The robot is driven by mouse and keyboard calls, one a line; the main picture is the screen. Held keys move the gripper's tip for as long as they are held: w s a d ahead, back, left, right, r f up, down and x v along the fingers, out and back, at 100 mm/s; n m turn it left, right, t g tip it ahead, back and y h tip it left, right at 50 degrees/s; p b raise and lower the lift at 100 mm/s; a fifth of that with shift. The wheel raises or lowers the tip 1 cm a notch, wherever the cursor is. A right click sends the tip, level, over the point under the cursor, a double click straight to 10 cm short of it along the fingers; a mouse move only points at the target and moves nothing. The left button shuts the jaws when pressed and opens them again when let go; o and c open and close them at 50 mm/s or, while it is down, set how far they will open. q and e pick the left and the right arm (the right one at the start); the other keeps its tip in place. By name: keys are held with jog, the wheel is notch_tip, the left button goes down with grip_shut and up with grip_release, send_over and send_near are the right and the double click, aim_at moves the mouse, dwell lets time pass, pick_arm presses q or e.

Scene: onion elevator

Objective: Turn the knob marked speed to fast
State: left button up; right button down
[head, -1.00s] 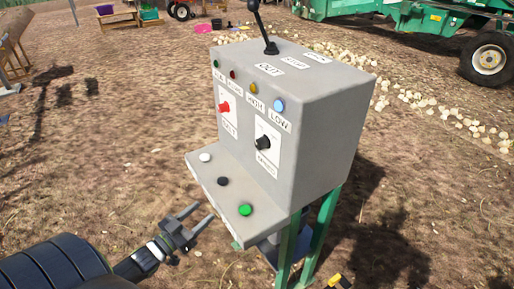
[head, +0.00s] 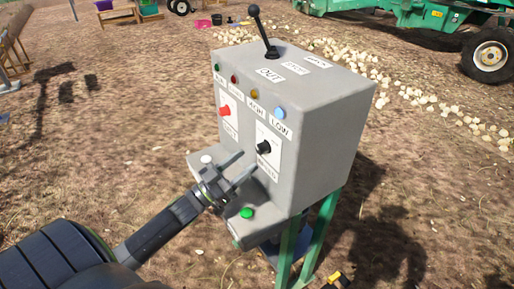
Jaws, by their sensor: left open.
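The black speed knob (head: 264,147) sits on a white plate on the front face of the grey control box (head: 325,115). The label under it is partly hidden and too small to read surely. My left gripper (head: 243,168) is open and empty, in front of the box over its lower ledge. Its fingers point toward the knob, a little below and left of it, and appear apart from it. My right gripper is not in view.
A red knob (head: 225,111) is left of the black one. A white button (head: 206,159) and a green button (head: 247,213) are on the ledge. A black lever (head: 262,30) stands on top. Green legs (head: 321,225) support the box. Onions (head: 415,98) lie behind.

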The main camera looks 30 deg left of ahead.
aim_at(258, 151)
pick_arm(q)
jog(key=p+x, duration=0.1)
jog(key=x, duration=0.4)
jog(key=shift+w+d, duration=0.1)
jog(key=shift+w, duration=0.1)
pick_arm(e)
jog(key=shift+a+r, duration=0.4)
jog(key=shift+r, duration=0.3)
pick_arm(q)
jog(key=c, duration=1)
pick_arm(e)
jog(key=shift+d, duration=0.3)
